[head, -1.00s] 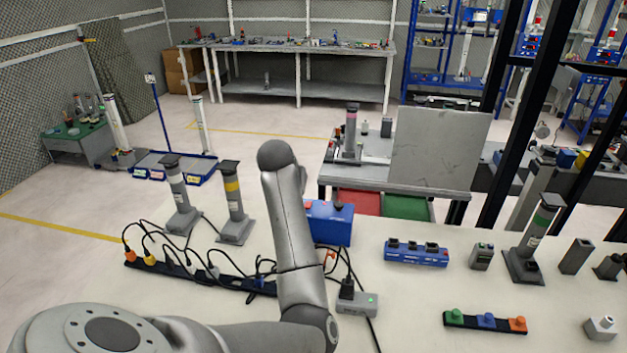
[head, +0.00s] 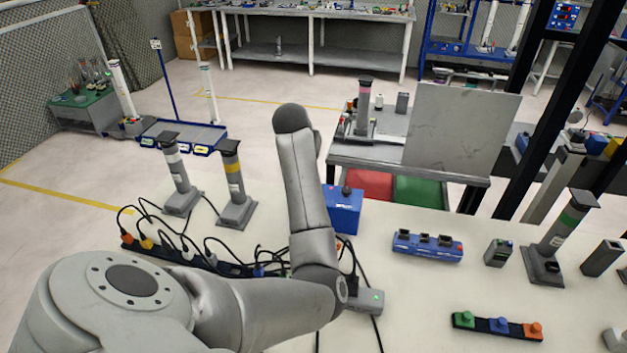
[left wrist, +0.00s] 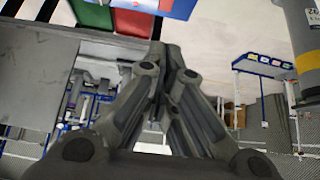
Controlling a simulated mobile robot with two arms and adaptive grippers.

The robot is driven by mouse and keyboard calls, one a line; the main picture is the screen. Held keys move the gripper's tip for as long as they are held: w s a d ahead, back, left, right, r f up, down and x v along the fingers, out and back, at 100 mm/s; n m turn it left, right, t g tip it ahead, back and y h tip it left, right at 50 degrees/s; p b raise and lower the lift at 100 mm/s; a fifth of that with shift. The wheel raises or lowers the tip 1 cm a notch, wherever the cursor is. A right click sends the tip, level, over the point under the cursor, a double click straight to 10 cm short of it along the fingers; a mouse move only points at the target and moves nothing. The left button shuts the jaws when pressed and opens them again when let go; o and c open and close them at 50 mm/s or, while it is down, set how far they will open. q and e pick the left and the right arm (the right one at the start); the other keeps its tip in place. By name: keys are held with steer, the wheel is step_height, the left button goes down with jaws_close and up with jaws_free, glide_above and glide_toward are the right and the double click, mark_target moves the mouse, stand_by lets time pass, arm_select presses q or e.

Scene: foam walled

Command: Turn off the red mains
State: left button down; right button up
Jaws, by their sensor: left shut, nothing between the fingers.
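A blue box (head: 344,212) with a dark knob on top stands on the white table in the head view, partly behind my left arm. A small red part shows just below it beside the arm; I cannot tell whether it is the red mains. A long black power strip (head: 195,262) with orange, yellow and other plugs lies left of the box, partly covered by my arm. My left gripper (left wrist: 170,58) is shut and empty in the left wrist view, its tips pointing towards the blue box (left wrist: 172,7) at the top edge. The head view hides it. My right gripper is out of view.
Posts with white (head: 176,172) and yellow (head: 234,183) bands stand behind the strip. A grey socket box (head: 366,301) with cables lies right of my arm.

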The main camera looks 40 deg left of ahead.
arm_select(q)
steer(key=p+x, duration=0.2)
steer(key=x, duration=0.7)
steer(key=shift+w+a+f, duration=0.1)
steer(key=shift+w, duration=0.05)
step_height(320, 180, down, 2)
steer(key=shift+f+p, duration=0.25)
steer(key=shift+p, duration=0.25)
steer(key=shift+s+d+f, duration=0.2)
steer(key=shift+s+f, duration=0.15)
steer(key=shift+f, duration=0.45)
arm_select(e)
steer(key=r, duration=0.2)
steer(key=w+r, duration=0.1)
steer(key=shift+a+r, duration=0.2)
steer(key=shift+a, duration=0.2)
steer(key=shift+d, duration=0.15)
